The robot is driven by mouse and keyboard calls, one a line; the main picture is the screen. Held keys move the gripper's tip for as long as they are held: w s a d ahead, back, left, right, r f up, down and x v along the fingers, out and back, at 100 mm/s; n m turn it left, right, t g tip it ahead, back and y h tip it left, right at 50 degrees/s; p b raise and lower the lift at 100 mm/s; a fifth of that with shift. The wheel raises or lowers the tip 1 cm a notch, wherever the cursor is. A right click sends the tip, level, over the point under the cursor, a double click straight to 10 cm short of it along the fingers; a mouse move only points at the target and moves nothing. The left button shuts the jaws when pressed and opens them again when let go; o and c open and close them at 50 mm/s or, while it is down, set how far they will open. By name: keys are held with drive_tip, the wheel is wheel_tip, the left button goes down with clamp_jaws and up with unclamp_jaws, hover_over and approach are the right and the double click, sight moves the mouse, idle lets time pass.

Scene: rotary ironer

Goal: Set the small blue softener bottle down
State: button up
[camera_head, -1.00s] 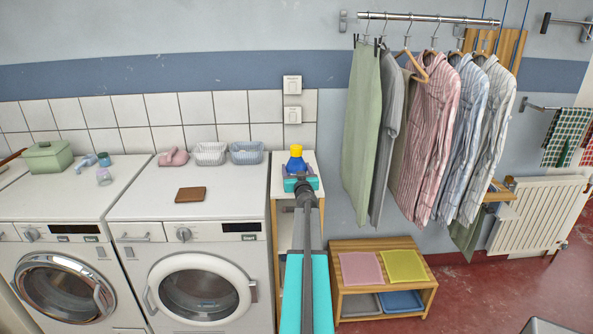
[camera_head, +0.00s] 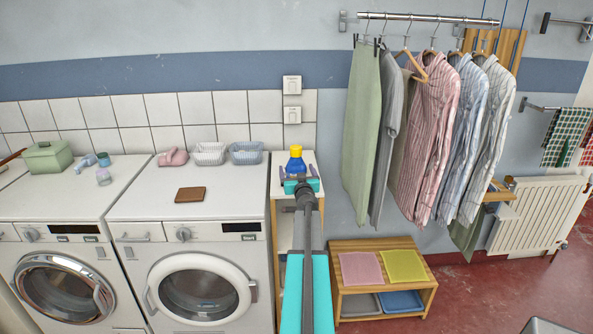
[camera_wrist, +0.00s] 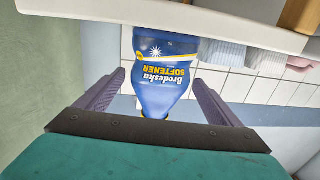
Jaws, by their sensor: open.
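The small blue softener bottle (camera_head: 295,160) with a yellow cap stands upright on the white top of a narrow wooden shelf unit (camera_head: 283,216). In the wrist view, which is upside down, the bottle (camera_wrist: 160,75) has its base against the white top (camera_wrist: 100,9). My gripper (camera_head: 299,171) is open, with its purple fingers on either side of the bottle. In the wrist view, the gripper (camera_wrist: 160,78) shows gaps between each finger and the bottle. My arm hides part of the shelf unit.
Left of the shelf, the white washer top holds two baskets (camera_head: 246,152), a pink item (camera_head: 173,157) and a brown block (camera_head: 190,194). Shirts (camera_head: 432,120) hang to the right. A low wooden bench (camera_head: 343,246) with coloured cloths stands below.

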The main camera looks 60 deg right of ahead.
drive_tip(key=v, duration=1)
drive_tip(key=shift+s+a+b, duration=0.15)
drive_tip(key=shift+a+b, duration=0.05)
drive_tip(key=shift+b, duration=0.1)
idle(0.9)
